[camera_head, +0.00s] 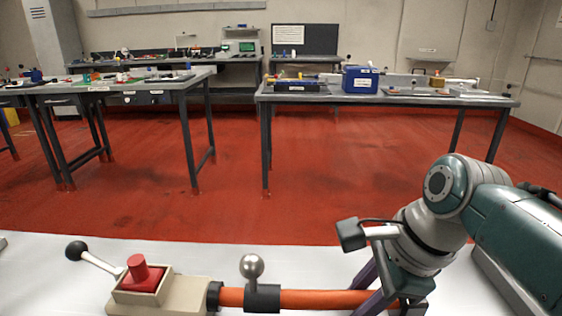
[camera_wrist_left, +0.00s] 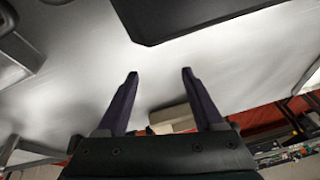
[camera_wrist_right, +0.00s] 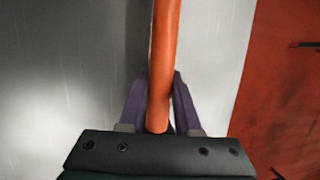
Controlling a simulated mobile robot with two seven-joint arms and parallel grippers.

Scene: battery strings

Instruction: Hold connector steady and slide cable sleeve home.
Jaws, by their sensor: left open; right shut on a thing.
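A beige connector housing (camera_head: 165,292) with a red block on top (camera_head: 140,275) and a black-knobbed lever lies on the white table at the lower left. An orange cable (camera_head: 320,299) runs right from the dark collar (camera_head: 214,296) at its end. A dark sleeve (camera_head: 262,299) with a grey ball knob sits around the cable, apart from the collar. My right gripper (camera_head: 372,300) is shut on the cable right of the sleeve; the cable (camera_wrist_right: 165,55) passes between its purple fingers. My left gripper (camera_wrist_left: 160,74) is open and empty, outside the head view. A beige block (camera_wrist_left: 172,118) shows beyond its fingers.
The white work table (camera_head: 60,270) is clear around the connector. A dark flat-edged object (camera_wrist_left: 190,15) shows at the top of the left wrist view. Beyond the red floor stand benches, one with a blue box (camera_head: 360,79).

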